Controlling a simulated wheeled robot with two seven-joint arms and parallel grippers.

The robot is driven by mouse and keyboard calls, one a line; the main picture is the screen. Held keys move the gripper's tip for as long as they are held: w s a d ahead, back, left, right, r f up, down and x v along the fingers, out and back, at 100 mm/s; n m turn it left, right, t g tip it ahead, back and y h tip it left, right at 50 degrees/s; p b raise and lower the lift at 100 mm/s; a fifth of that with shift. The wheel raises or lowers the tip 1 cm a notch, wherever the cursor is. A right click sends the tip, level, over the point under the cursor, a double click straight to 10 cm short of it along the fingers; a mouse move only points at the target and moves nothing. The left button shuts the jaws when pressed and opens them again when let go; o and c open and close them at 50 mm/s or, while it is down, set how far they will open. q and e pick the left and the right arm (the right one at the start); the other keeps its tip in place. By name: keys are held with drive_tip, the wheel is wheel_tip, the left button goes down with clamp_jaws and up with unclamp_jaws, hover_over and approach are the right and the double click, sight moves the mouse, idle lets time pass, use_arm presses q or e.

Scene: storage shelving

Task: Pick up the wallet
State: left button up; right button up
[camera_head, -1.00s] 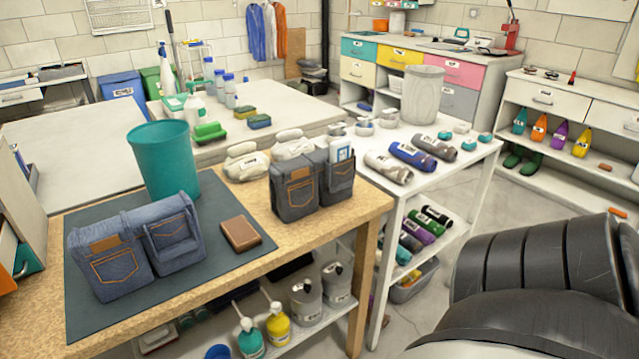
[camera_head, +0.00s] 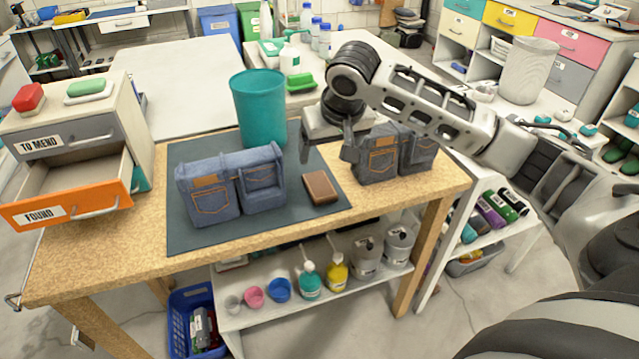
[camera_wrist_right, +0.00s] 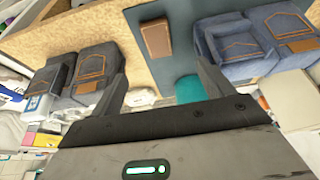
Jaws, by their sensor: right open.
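The brown wallet (camera_head: 320,187) lies flat on the dark mat (camera_head: 200,232) on the wooden table, between two denim pocket organizers. It also shows in the right wrist view (camera_wrist_right: 156,38), beyond the fingertips. My right gripper (camera_head: 326,152) is above the table, just behind and above the wallet in the head view. Its fingers point down and are apart, with nothing between them. In the wrist view the two fingers (camera_wrist_right: 160,82) are spread, and the wallet lies roughly between their lines. My left gripper is not in view.
One denim organizer (camera_head: 230,188) stands left of the wallet, another (camera_head: 390,158) right, close to my right gripper. A teal bin (camera_head: 260,110) stands behind. An orange drawer (camera_head: 70,205) marked FOUND is pulled open at the left. The mat's front strip is clear.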

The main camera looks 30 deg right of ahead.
hover_over(320, 186)
drive_tip(key=s+a, duration=0.1)
drive_tip(key=s, duration=0.2)
wheel_tip(320, 186, down, 9)
drive_tip(key=shift+w+f, duration=0.1)
drive_tip(key=shift+w, duration=0.05)
drive_tip(key=shift+d+x, duration=0.2)
drive_tip(key=shift+x, duration=2.55)
drive_tip(key=shift+w, duration=0.1)
drive_tip(key=c, duration=1.2)
drive_tip(key=shift+o, duration=0.2)
